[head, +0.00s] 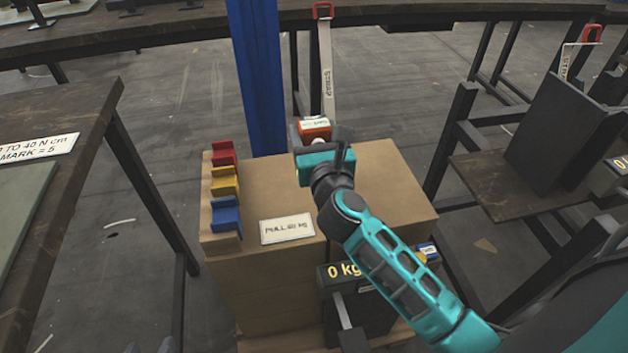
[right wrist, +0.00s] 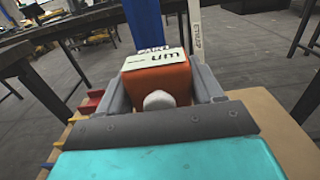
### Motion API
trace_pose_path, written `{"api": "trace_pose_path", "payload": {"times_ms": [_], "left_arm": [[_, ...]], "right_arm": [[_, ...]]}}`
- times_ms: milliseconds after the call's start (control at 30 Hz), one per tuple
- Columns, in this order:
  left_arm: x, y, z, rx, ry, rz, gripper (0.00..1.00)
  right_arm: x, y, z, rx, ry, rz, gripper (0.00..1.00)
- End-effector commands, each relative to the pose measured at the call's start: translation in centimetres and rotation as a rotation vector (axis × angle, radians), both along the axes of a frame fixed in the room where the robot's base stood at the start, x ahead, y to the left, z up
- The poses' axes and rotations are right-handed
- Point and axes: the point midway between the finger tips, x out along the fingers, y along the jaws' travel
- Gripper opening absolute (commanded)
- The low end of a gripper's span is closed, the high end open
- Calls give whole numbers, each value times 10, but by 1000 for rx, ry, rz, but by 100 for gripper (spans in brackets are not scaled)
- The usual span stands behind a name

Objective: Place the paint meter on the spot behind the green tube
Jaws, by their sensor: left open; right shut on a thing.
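The paint meter (head: 315,129) is an orange block with a white label on top. It also shows in the right wrist view (right wrist: 162,78), where the label's letters "um" are readable and a pale round knob faces me. My right gripper (head: 318,142) is shut on it, with grey jaws on both sides in the right wrist view (right wrist: 163,92). In the head view the meter is by the far edge of a cardboard-brown box stack (head: 385,185); I cannot tell whether it touches the box. No green tube or marked spot is in view. My left gripper is not in view.
Red (head: 222,153), yellow (head: 224,181) and blue (head: 226,214) clips line the box's left edge beside a "PULL" card (head: 287,229). A blue post (head: 257,75) and a strap (head: 326,75) stand behind. A "0 kg" display (head: 343,271) is in front. Tables flank both sides.

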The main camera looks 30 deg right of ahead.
Motion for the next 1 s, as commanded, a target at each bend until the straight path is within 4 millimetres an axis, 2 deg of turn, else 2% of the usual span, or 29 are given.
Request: {"api": "trace_pose_path", "payload": {"times_ms": [33,100,367,600,800,1000], "left_arm": [[0,0,-17,1,2,0,52],[0,0,-24,1,3,0,52],[0,-2,-29,-3,11,-4,52],[6,-10,-38,-24,1,-7,52],[7,-15,-32,-32,3,-16,52],[7,-15,-34,-31,2,-17,52]], "right_arm": [[0,0,-21,0,1,0,31],[0,0,-32,0,1,0,31],[0,0,-48,0,-1,0,31],[0,0,-83,-1,0,0,31],[0,0,-86,0,-2,0,31],[0,0,-88,1,-1,0,31]]}}
